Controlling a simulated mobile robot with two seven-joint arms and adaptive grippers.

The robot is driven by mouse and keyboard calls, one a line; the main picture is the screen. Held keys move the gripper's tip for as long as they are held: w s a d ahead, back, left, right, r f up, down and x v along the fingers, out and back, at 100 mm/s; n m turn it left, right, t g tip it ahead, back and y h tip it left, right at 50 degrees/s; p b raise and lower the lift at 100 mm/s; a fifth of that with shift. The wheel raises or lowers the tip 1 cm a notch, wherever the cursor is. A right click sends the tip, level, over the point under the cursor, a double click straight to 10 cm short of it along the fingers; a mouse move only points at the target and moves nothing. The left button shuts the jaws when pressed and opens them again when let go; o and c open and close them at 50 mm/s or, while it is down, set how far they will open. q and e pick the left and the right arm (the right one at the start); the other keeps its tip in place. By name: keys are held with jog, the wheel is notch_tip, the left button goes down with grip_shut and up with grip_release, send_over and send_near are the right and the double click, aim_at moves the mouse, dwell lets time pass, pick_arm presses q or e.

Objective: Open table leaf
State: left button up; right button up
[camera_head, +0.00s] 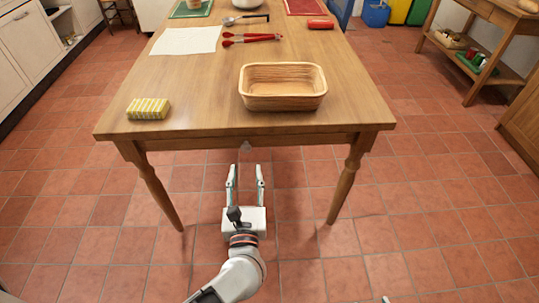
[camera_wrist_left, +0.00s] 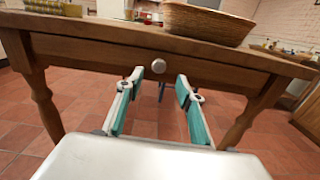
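The wooden table (camera_head: 190,95) stands ahead, with a shut drawer front (camera_wrist_left: 110,56) under its near edge. Only a small tip of what looks like my right gripper (camera_head: 384,299) shows at the bottom edge.
On the table are a wicker basket (camera_head: 283,88), a yellow checked sponge (camera_head: 148,108), a white cloth (camera_head: 187,40), red-handled tongs (camera_head: 250,39) and a red can (camera_head: 320,24). Table legs (camera_head: 349,178) stand either side of my left gripper. The tiled floor in front is clear.

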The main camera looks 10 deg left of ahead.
aim_at(246, 150)
pick_arm(q)
jog(key=x, duration=0.8)
jog(key=shift+f, duration=0.2)
grip_shut()
